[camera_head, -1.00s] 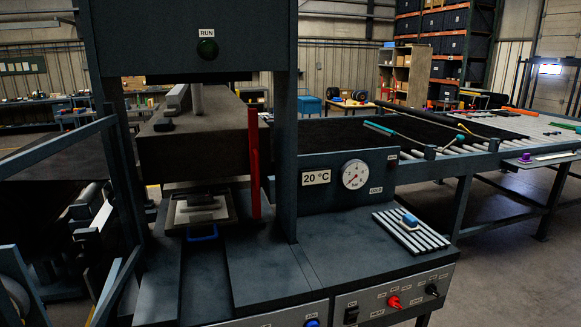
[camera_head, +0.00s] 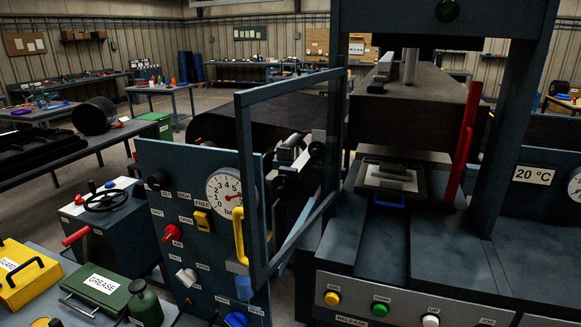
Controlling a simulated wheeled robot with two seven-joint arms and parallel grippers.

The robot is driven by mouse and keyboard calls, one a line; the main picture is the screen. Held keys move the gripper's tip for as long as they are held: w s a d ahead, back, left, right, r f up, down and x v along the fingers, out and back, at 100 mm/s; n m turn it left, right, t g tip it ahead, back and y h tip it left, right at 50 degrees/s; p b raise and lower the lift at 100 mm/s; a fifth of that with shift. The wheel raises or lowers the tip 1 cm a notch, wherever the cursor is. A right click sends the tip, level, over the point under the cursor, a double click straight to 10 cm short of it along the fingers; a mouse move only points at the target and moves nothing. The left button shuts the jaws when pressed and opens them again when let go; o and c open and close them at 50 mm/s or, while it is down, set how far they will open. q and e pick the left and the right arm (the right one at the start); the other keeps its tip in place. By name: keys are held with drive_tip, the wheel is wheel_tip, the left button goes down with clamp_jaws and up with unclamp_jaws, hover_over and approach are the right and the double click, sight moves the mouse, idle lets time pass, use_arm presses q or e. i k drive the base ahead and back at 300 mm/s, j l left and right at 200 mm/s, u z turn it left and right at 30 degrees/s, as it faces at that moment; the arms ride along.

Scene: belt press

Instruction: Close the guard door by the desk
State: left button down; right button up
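The guard door (camera_head: 246,165) is a dark frame with a clear pane, left of the press opening in the head view. It stands open, swung out toward me from the press's left post. A yellow upright handle (camera_head: 239,235) is on its near edge. The press front desk (camera_head: 400,305) has yellow, green and white buttons and lies right of the door. The press opening shows uncovered, with a plate (camera_head: 390,178) inside. Neither of my grippers is in view.
A blue gauge panel (camera_head: 190,205) with knobs stands just left of and behind the door. A green grease box (camera_head: 100,285), a yellow box (camera_head: 25,275) and a green bottle (camera_head: 145,300) sit at the lower left. A red bar (camera_head: 463,150) stands at the press's right side.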

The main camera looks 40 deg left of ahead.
sight(242, 99)
drive_tip(key=k+j, duration=0.2)
drive_tip(key=j, duration=0.25)
drive_tip(key=k+j+z, duration=0.15)
drive_tip(key=j, duration=0.35)
drive_tip(key=k+j, duration=0.35)
drive_tip(key=k+j+z, duration=0.15)
drive_tip(key=j, duration=0.4)
drive_tip(key=i+j+z, duration=0.1)
drive_tip(key=j, duration=0.95)
